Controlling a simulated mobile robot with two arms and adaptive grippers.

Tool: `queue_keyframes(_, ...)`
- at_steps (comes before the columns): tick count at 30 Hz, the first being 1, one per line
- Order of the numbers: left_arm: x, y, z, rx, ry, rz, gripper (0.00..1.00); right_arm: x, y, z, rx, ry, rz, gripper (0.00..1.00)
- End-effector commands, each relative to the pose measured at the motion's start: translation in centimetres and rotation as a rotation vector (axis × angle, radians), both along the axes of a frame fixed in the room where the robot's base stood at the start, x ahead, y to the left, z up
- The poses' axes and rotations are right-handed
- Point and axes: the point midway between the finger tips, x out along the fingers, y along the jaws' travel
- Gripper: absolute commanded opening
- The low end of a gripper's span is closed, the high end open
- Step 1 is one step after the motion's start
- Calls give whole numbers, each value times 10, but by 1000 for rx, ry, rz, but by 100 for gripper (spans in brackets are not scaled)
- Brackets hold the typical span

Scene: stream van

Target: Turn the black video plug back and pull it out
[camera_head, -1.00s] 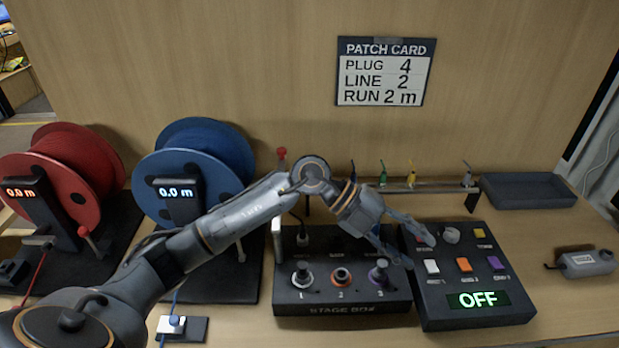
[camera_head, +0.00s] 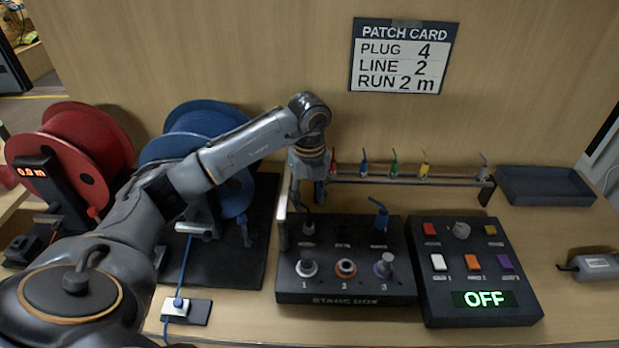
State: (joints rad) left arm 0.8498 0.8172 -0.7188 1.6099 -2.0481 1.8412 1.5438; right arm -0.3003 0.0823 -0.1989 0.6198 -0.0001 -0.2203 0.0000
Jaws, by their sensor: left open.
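The black video plug (camera_head: 307,228) appears seated in the left socket of the back row on the dark stage box (camera_head: 345,298), with a thin dark cable rising from it. My left gripper (camera_head: 308,202) points down just above and behind this plug. Its fingers are open and small in view, partly merging with the cable, so I cannot tell whether they touch it. A blue plug (camera_head: 380,216) stands in the right socket of the same row. My right gripper is not in view.
A pale upright lever (camera_head: 282,222) stands at the box's left edge, close to my gripper. A rack (camera_head: 405,181) with several coloured plugs is behind. A control panel (camera_head: 470,308) reading OFF is at right. Red (camera_head: 92,150) and blue (camera_head: 237,190) reels stand left.

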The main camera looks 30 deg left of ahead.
Motion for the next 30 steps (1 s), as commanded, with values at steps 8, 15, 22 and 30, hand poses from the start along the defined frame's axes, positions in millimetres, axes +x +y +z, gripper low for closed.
queue_keyframes(8,-1,-1,-49,-2,2,-2,44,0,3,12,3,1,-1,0)
queue_keyframes(15,0,-1,-68,-2,1,-2,44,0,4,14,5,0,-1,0)
queue_keyframes(22,0,-1,-71,-2,-1,-3,44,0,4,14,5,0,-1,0)
queue_keyframes(30,0,-1,-70,-1,0,-3,3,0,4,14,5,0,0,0)
